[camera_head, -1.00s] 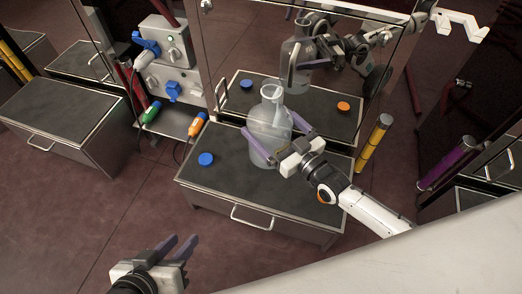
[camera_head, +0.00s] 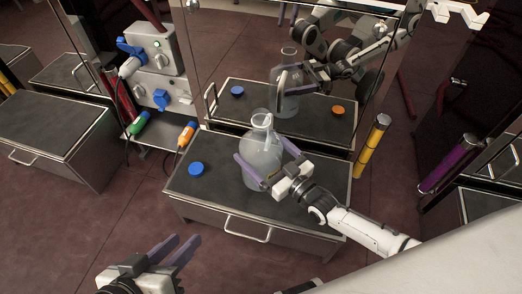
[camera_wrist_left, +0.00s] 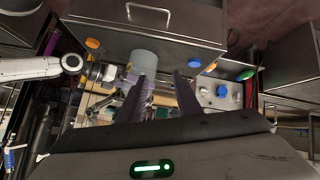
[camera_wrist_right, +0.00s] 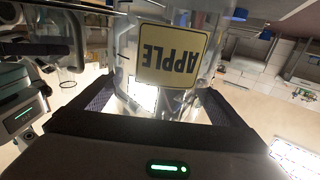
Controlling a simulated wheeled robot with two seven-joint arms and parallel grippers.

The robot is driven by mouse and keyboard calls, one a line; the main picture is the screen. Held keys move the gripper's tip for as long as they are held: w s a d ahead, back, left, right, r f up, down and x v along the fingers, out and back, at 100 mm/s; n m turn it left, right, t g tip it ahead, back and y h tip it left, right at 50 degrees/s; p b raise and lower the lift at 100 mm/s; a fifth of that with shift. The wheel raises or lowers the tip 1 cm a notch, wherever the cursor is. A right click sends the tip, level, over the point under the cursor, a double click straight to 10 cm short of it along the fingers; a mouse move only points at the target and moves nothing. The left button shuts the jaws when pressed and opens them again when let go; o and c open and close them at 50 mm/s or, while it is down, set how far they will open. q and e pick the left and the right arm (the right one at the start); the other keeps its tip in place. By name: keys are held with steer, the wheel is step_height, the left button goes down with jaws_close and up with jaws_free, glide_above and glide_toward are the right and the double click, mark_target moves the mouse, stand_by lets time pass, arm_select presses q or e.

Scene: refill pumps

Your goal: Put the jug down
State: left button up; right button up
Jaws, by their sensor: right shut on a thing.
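The clear jug (camera_head: 258,150) is upright at the dark top of the low cabinet (camera_head: 218,205). Its base is at or very near that top; I cannot tell if it touches. My right gripper (camera_head: 265,153) is shut on it, one finger on each side. In the right wrist view the jug carries a yellow label (camera_wrist_right: 172,55) reading APPLE, seen upside down. The jug also shows in the left wrist view (camera_wrist_left: 143,60). My left gripper (camera_head: 180,244) is open and empty at the lower left, apart from the jug and cabinet.
A blue cap (camera_head: 197,168) lies on the cabinet top left of the jug. A mirror-like panel (camera_head: 225,60) behind reflects the jug and caps. Orange (camera_head: 187,134) and green (camera_head: 139,122) handled nozzles sit at the left back. A yellow cylinder (camera_head: 372,146) stands at the right.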

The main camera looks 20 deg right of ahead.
arm_select(q)
steer(key=shift+f, duration=0.1)
arm_select(e)
steer(key=o, duration=0.7)
steer(key=shift+f, duration=0.15)
steer(key=shift+o, duration=0.2)
steer(key=p, duration=0.4)
glide_toward(275, 163)
steer(key=x, duration=0.4)
steer(key=shift+w+f, duration=0.15)
steer(key=shift+w, duration=0.15)
arm_select(q)
steer(key=a+f, duration=0.1)
steer(key=s+a+f+g+y, duration=0.1)
steer(key=shift+a+f, duration=0.1)
steer(key=shift+f, duration=0.25)
arm_select(e)
steer(key=shift+s, duration=0.25)
